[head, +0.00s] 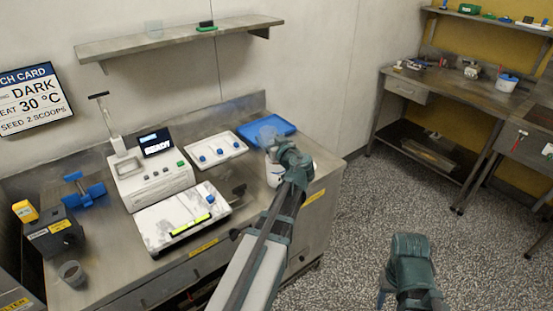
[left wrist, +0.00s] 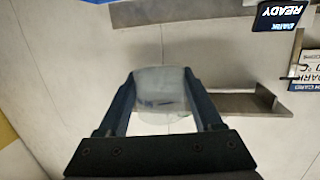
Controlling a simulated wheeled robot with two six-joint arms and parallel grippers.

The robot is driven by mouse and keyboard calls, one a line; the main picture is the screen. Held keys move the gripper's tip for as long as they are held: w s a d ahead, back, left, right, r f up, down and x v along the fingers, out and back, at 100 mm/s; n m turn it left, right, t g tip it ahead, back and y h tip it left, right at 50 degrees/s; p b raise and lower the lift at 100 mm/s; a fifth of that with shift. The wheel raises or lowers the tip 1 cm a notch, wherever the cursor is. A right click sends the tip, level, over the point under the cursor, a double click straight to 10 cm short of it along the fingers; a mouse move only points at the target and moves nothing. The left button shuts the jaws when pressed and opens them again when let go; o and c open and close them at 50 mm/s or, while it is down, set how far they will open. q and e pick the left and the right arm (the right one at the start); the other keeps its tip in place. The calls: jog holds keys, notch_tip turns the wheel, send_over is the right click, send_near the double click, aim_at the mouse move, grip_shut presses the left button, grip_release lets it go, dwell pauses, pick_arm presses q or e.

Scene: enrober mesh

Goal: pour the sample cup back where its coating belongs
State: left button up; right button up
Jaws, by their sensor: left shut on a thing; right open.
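A clear, frosted cup (head: 267,134) is held upright or slightly tilted above the right end of the steel bench; I cannot tell exactly. My left gripper (head: 277,145) is shut on it. In the left wrist view the cup (left wrist: 160,92) sits between both fingers, with a dark smear inside; how much it holds is unclear. A white tub (head: 274,177) stands below, partly hidden by my left gripper. The machine (head: 150,183) has a screen reading READY. My right gripper (head: 402,285) is open and empty over the floor, its tips mostly hidden.
The bench also holds a white tray with blue knobs (head: 214,150), a blue tray (head: 267,128), a blue clamp-like part (head: 82,190), a dark box (head: 52,235) and a small cup (head: 71,273). A wall card (head: 32,98) reads DARK, 30 °C. A shelf (head: 180,40) hangs above.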

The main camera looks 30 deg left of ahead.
pick_arm(q)
jog(key=shift+r+p, duration=2.4)
jog(key=shift+r, duration=0.15)
jog(key=shift+f, duration=0.1)
